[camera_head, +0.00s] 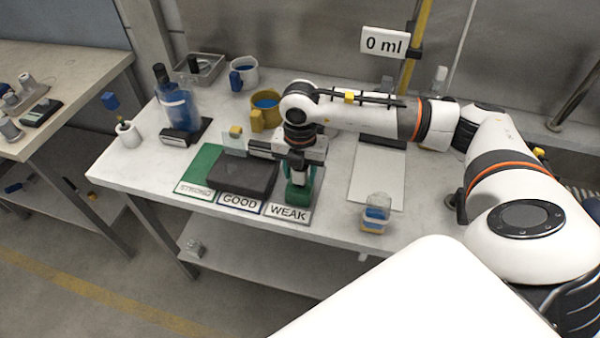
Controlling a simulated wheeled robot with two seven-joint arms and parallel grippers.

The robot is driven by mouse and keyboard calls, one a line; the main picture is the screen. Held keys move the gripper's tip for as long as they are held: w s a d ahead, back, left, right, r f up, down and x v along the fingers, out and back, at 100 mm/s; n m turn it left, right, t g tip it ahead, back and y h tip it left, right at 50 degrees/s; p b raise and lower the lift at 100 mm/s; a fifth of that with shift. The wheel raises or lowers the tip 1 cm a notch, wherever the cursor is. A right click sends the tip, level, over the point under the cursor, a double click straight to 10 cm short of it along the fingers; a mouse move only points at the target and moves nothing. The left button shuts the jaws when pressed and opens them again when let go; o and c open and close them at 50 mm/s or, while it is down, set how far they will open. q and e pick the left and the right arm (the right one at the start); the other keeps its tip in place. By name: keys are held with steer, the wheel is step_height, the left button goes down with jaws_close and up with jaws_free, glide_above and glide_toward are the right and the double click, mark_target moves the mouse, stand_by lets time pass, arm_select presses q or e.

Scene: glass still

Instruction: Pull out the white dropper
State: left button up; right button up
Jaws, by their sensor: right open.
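My right gripper (298,178) points down over the WEAK label (288,213) at the front of the table, and it is open. A green object (298,194) stands right under and between its fingers; the gripper hides much of it. I cannot make out a white dropper for certain. A small clear jar with blue liquid (375,213) stands at the front right, apart from the gripper. My left gripper is not in view.
A dark block (243,178) lies beside the gripper, above the GOOD label (240,203). A pale board (378,180) lies right. A sign reads 0 ml (385,43).

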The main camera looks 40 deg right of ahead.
jaws_close()
steer(key=shift+r, duration=0.1)
steer(key=shift+r, duration=0.15)
steer(key=shift+r+p, duration=0.7)
steer(key=shift+r, duration=0.15)
steer(key=shift+r, duration=0.1)
steer(key=shift+r+p, duration=1.45)
steer(key=shift+r, duration=0.9)
steer(key=shift+r+p, duration=0.6)
steer(key=shift+r, duration=0.5)
